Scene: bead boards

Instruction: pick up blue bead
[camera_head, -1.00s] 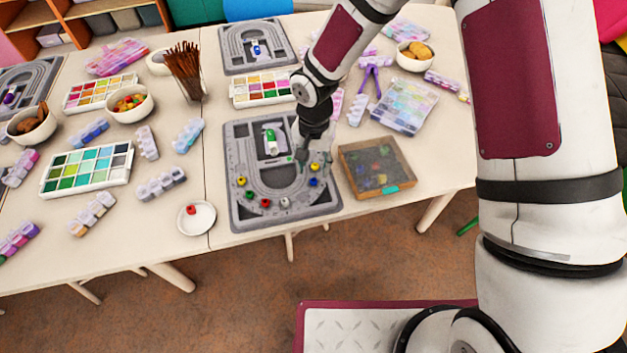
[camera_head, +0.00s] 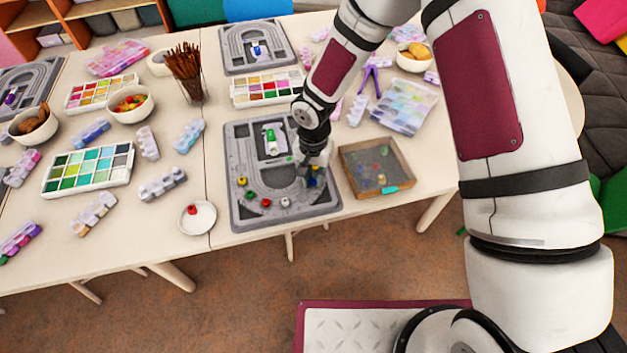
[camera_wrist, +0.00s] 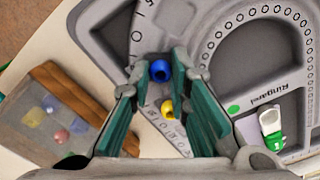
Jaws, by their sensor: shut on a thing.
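The blue bead (camera_wrist: 159,70) shows in the wrist view between the tips of my gripper (camera_wrist: 160,76), whose green-padded fingers are shut on it. In the head view my gripper (camera_head: 312,178) is low over the right side of the grey bead board (camera_head: 240,215) and mostly covers the bead there. A yellow bead (camera_wrist: 167,107) lies on the board between the fingers, nearer the palm in the wrist view. I cannot tell whether the blue bead still touches the board.
Other beads, yellow, green, red and white, lie along the board's left and front. A green-and-white piece (camera_head: 270,141) lies in its middle recess. A shallow box (camera_head: 400,160) with a clear top stands right of the board. A white saucer (camera_head: 207,228) with a red bead stands left.

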